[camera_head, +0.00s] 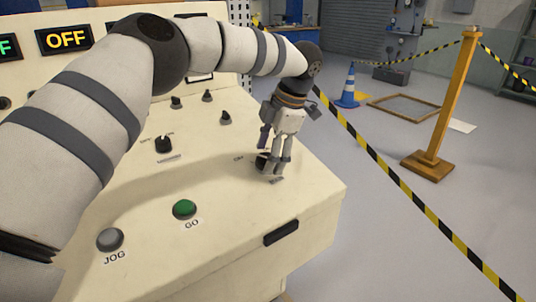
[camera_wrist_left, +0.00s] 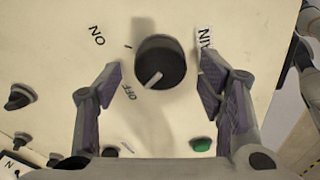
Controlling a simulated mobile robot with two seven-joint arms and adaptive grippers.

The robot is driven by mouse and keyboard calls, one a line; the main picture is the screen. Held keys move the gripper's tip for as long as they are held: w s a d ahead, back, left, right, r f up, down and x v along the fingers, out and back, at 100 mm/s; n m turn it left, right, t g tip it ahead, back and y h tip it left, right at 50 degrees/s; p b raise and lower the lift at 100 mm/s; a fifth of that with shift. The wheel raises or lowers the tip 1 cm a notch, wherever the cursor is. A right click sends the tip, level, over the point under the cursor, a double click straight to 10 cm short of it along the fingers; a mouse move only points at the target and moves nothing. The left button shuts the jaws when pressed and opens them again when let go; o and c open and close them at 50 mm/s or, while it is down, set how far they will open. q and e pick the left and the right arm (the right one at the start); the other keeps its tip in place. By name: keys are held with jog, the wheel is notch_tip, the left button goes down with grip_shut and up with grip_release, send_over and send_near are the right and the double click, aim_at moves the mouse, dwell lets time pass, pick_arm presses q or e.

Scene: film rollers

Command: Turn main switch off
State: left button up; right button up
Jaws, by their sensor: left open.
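The main switch is a round black knob (camera_wrist_left: 165,62) with a white pointer line on the cream console. A partly hidden label is on the knob's other side. My left gripper (camera_wrist_left: 160,78) is open, with one finger on each side of the knob and visible gaps between. In the head view the left gripper (camera_head: 273,166) points down at the knob (camera_head: 262,160) and partly hides it. My right gripper is not in view.
The console (camera_head: 235,210) also carries a green GO button (camera_head: 185,208), a grey JOG button (camera_head: 110,238) and several smaller black knobs. An orange OFF display (camera_head: 64,39) is at the back. Yellow-black tape and a yellow post (camera_head: 445,100) stand right of the console.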

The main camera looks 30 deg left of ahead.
pick_arm(q)
jog(key=v, duration=1.1)
jog(key=shift+r, duration=0.25)
jog(key=shift+s+d, duration=0.1)
